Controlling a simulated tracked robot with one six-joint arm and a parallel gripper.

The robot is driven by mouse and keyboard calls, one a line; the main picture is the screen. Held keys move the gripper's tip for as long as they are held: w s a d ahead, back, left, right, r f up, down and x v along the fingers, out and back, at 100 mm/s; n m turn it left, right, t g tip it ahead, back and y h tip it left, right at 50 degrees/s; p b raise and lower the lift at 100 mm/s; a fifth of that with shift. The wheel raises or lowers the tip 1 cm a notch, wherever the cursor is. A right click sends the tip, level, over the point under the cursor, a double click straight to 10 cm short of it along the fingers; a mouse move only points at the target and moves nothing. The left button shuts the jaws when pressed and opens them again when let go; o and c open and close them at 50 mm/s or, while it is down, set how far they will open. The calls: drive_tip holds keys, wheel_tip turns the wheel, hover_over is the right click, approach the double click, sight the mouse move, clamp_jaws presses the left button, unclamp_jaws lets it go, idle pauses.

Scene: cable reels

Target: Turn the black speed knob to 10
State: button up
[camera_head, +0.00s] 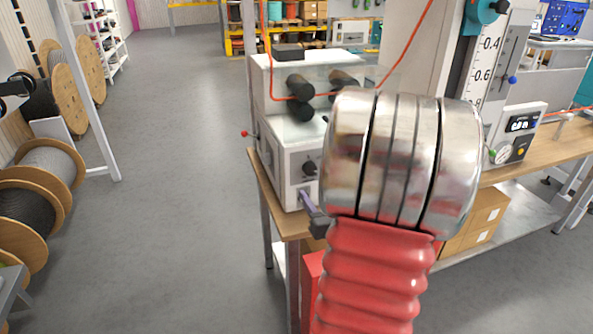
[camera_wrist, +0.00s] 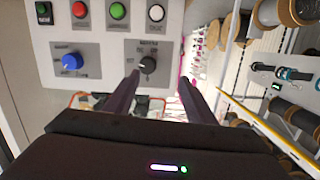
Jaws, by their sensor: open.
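The black knob (camera_wrist: 147,65) sits on a grey plate on a light panel in the wrist view. Its scale marks are too small to read. My gripper (camera_wrist: 159,79) is open, its two purple fingers pointing at the panel. The knob shows between the fingertips, closer to the left one; contact cannot be told. In the head view, one finger of my gripper (camera_head: 309,203) shows beside the bench machine (camera_head: 290,140), whose front has a dark knob (camera_head: 309,168). I cannot tell whether this is the same knob. My arm hides much of that machine.
A blue knob (camera_wrist: 72,62) is left of the black one. Red (camera_wrist: 79,9), green (camera_wrist: 118,11) and white (camera_wrist: 156,13) buttons line the panel above. The machine stands on a wooden bench (camera_head: 291,226). Cable reels (camera_head: 30,220) stand at left; the floor between is clear.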

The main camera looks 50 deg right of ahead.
sight(311, 170)
drive_tip(key=shift+m+t+h, duration=0.3)
drive_tip(key=shift+m+t, duration=0.3)
drive_tip(key=s, duration=0.2)
drive_tip(key=s+d, duration=0.1)
drive_tip(key=shift+s+d+f, duration=0.1)
drive_tip(key=shift+s+d, duration=0.05)
drive_tip(key=shift+s, duration=0.25)
drive_tip(key=x, duration=1.3)
drive_tip(key=shift+w+d, duration=0.15)
drive_tip(key=shift+w, duration=0.2)
drive_tip(key=c, duration=0.9)
drive_tip(key=shift+c, duration=0.7)
